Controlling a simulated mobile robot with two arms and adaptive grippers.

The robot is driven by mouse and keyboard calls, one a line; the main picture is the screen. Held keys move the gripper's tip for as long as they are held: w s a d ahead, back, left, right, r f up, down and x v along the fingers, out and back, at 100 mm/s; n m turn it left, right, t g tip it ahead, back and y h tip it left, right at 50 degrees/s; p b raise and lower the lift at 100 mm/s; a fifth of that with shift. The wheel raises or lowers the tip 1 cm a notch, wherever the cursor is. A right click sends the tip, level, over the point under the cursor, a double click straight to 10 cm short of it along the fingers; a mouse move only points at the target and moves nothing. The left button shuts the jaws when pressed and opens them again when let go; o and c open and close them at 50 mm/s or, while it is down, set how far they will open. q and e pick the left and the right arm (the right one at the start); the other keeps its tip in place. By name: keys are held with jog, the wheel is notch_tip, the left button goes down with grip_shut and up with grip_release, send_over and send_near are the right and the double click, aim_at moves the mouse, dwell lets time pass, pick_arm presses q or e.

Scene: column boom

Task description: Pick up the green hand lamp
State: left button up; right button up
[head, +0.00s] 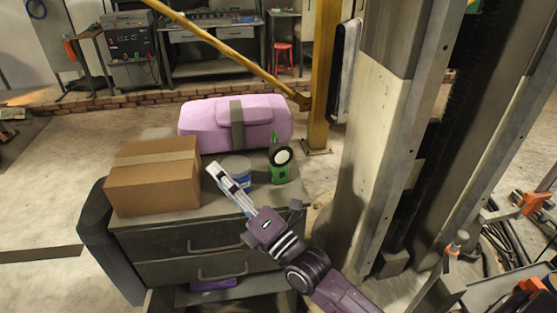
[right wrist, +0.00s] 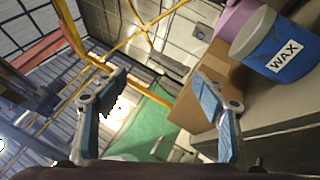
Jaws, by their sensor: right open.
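The green hand lamp (head: 279,174) stands upright on the grey drawer cabinet (head: 210,212), near its right edge, its round black-rimmed pale lens facing the camera. My right gripper (head: 221,176) is open and empty, left of the lamp and apart from it. In the head view its fingers overlap the front of a blue tub; I cannot tell whether they touch. The right wrist view shows the two fingers spread (right wrist: 158,95) with nothing between them, and the lamp is not seen there. My left gripper is not in view.
A blue wax tub (head: 238,166), which also shows in the right wrist view (right wrist: 275,50), stands between gripper and lamp. A cardboard box (head: 152,178) is at the left of the cabinet top, a pink bag (head: 200,125) behind. A thick column (head: 370,140) rises right.

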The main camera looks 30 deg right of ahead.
jog(key=w+d+f+n+g+h, duration=0.2)
jog(key=d+f+n+h, duration=0.25)
jog(key=d+n, duration=0.3)
jog(key=n+h+p, duration=0.1)
jog(key=n+h, duration=0.1)
jog(key=h, duration=0.2)
send_near(282, 152)
jog(key=w, duration=0.4)
jog(key=shift+w+a, duration=0.25)
jog(key=shift+a, duration=0.05)
jog(key=shift+w+d+r, duration=0.1)
jog(key=shift+w+d, duration=0.1)
jog(key=shift+w+p, duration=0.45)
jog(key=shift+w, duration=0.8)
jog(key=w+p, duration=0.1)
jog(key=w, duration=0.3)
jog(key=shift+d+r+p, duration=0.1)
jog(key=shift+d+p, duration=0.25)
jog(key=shift+d, duration=0.05)
jog(key=shift+w, duration=0.45)
jog(key=shift+c, duration=0.7)
